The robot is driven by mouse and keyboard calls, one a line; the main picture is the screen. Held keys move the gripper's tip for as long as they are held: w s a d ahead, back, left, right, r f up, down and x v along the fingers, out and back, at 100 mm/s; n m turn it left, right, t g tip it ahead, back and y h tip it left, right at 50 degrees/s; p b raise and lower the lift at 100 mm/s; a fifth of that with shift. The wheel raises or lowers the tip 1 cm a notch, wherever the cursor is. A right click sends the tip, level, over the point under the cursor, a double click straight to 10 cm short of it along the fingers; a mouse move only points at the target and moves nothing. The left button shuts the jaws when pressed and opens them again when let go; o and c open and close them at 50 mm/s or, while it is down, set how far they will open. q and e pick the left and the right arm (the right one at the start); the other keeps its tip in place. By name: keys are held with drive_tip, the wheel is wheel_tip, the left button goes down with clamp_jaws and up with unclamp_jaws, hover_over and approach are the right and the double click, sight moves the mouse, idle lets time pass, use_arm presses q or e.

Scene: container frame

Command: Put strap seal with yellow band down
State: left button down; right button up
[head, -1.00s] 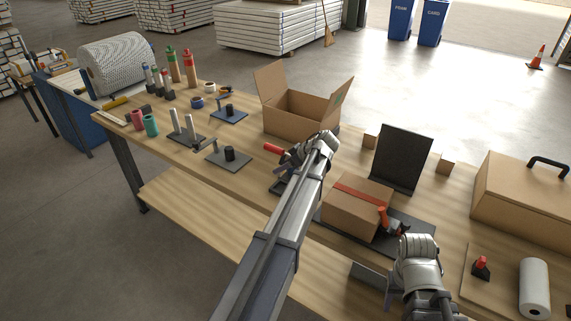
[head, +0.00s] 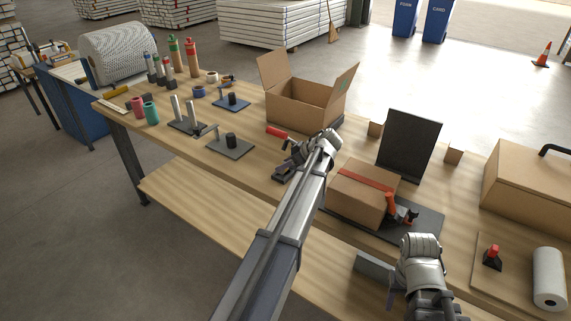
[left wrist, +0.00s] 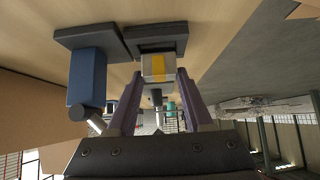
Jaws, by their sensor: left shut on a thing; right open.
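In the left wrist view the strap seal with the yellow band (left wrist: 158,68) is pale with a yellow stripe. It sits between the two purplish fingers of my left gripper (left wrist: 157,85), which is shut on it. A dark flat block (left wrist: 155,40) lies just beyond it, close to the wooden table; I cannot tell whether the seal touches it. In the head view my left gripper (head: 296,157) is low over the table's near side, and the seal is not clearly visible there.
A red-handled tool (head: 277,132) lies behind my left gripper. An open carton (head: 300,112) stands beyond it. A blue post (left wrist: 88,75) is beside the held seal.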

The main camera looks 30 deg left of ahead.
use_arm(q)
drive_tip(key=shift+f, duration=0.5)
use_arm(e)
drive_tip(key=shift+f, duration=0.5)
use_arm(q)
drive_tip(key=shift+f+b, duration=0.55)
drive_tip(key=shift+b, duration=0.25)
use_arm(e)
drive_tip(key=shift+f, duration=0.55)
use_arm(q)
drive_tip(key=shift+c, duration=1.1)
unclamp_jaws()
drive_tip(key=shift+r, duration=0.1)
use_arm(e)
drive_tip(key=shift+r, duration=0.1)
